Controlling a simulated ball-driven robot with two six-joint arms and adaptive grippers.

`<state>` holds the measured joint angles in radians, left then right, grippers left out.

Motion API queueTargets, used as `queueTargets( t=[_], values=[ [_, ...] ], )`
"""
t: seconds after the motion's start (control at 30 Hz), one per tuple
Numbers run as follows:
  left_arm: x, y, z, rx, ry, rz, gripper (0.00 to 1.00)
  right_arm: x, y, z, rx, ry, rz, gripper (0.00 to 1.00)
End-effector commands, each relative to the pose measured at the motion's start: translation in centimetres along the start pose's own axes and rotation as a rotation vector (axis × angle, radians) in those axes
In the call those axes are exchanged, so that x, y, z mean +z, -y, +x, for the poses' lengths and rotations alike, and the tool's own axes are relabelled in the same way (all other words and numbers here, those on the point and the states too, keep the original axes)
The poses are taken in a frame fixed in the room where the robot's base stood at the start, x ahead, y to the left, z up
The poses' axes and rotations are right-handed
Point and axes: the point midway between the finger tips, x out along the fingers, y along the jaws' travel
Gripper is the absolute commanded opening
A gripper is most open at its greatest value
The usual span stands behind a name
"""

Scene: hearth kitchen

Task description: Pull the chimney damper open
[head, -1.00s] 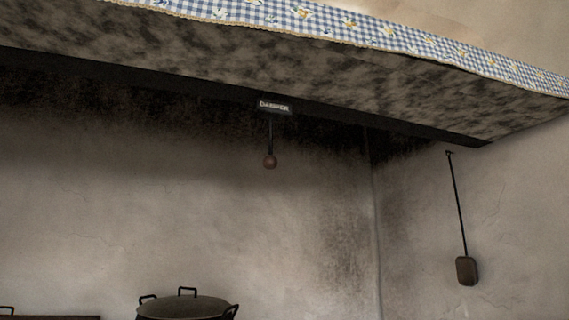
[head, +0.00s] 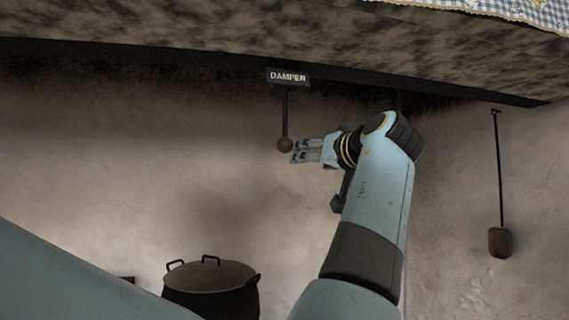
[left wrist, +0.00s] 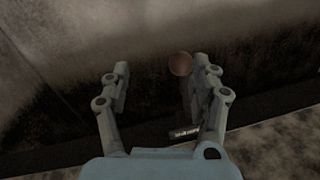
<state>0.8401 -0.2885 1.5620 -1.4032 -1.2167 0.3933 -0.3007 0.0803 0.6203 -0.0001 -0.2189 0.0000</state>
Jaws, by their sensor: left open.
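The damper pull hangs under the dark hood edge: a thin dark rod (head: 285,112) with a round brown knob (head: 285,145) at its lower end. A small "DAMPER" sign (head: 288,77) is above it. My left gripper (head: 295,152) is open, pointing left, its fingertips just right of the knob in the head view. In the left wrist view the knob (left wrist: 180,63) shows between the open fingers (left wrist: 160,72), close to the right finger. I cannot tell whether they touch. The sign (left wrist: 184,133) shows upside down there. My right gripper is not in view.
The sooty hood (head: 200,30) spans the top, with a checked cloth trim (head: 520,12) at upper right. A lidded dark pot (head: 212,295) stands below. A long-handled tool (head: 500,243) hangs on the right wall. The space left of the knob is clear.

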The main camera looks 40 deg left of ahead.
Motion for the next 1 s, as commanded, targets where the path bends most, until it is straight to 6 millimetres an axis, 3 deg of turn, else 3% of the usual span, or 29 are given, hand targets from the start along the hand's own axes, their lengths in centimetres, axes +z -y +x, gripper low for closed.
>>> queueTargets(
  t=[0.03,0.07,0.2,0.7,1.0],
  values=[
    [-1.9,1.4,-0.4,-0.027,-0.004,-0.033,0.62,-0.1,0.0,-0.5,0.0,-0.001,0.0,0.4],
    [-2.5,2.0,-0.5,-0.04,-0.007,-0.047,0.62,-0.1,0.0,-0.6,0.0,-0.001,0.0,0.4],
    [-3.7,3.3,-0.1,-0.07,-0.011,-0.075,0.62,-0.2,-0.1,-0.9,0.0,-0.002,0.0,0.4],
    [-3.8,3.8,8.7,-0.067,-0.012,-0.071,0.62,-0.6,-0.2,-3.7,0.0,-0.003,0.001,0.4],
    [-3.5,3.8,10.0,-0.064,-0.011,-0.072,0.62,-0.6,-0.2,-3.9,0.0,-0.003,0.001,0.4]
  ],
)
